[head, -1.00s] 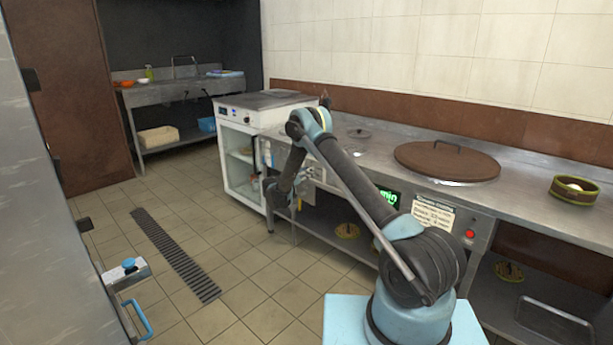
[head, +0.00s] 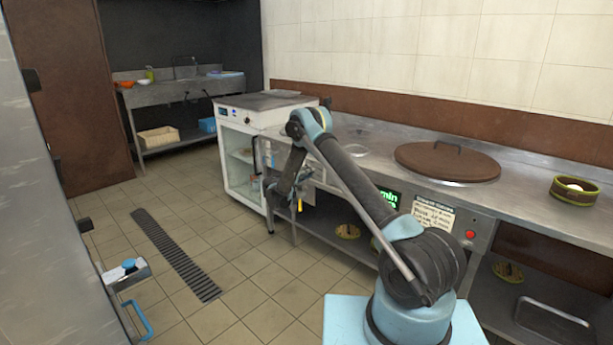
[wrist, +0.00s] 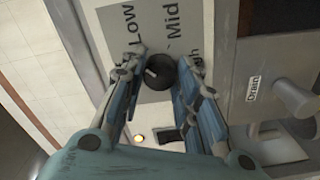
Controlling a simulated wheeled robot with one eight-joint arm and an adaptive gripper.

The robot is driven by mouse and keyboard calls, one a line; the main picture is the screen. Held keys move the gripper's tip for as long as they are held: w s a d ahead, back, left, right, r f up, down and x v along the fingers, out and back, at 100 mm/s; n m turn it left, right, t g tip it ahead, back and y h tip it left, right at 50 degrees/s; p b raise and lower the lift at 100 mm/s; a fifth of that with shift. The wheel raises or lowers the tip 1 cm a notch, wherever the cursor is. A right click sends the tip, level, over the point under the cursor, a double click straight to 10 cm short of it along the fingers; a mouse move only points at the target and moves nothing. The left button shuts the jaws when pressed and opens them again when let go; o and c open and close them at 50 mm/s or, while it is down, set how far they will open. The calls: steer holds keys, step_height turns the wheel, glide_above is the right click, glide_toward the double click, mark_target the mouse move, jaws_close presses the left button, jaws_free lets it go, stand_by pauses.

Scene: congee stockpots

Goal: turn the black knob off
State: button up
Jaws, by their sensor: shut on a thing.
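The black knob (wrist: 161,72) is in the wrist view, on a light panel marked Low, Mid and part of a third word. It sits between the fingertips of my gripper (wrist: 160,66), which is shut on it from both sides. A pale pointer mark shows on the knob's face. In the head view my gripper (head: 284,190) is at the front of the steel counter, left of the green display. There the knob is hidden behind my arm and gripper.
A tap-like fitting labelled Drain (wrist: 296,97) sticks out right of my gripper. A white cabinet (head: 240,165) stands to the left.

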steer(key=n, duration=1)
steer(key=shift+n, duration=0.3)
stand_by(0.4)
steer(key=o, duration=1.1)
steer(key=v, duration=1.2)
